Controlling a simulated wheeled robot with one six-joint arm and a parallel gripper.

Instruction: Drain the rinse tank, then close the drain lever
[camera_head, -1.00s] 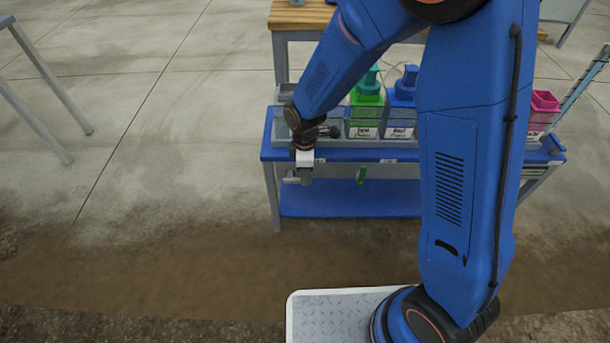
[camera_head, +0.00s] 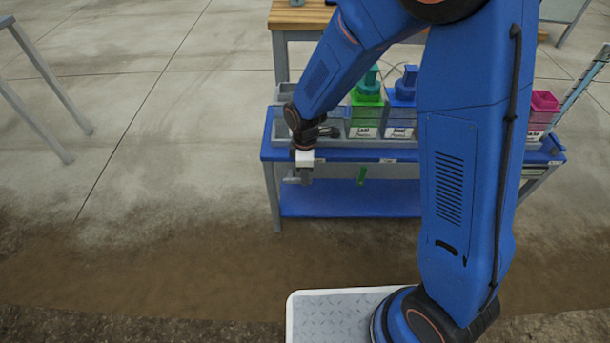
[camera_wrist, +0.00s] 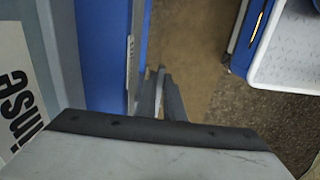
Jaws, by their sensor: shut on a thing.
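The clear rinse tank (camera_head: 285,93) stands at the left end of the blue bench, partly behind my arm. In the wrist view, its white label (camera_wrist: 14,85) shows at the left edge, with only the end of the word readable. My gripper (camera_head: 304,178) is at the front left of the bench, just below the top's edge. In the wrist view, the thin grey fingers (camera_wrist: 163,95) point down past the blue edge. The water level cannot be told.
The blue bench (camera_head: 350,198) has a lower shelf. Green (camera_head: 367,112) and blue (camera_head: 401,115) containers and a pink one (camera_head: 543,108) stand along it. A small green handle (camera_head: 362,174) hangs below its front edge. Open floor lies to the left.

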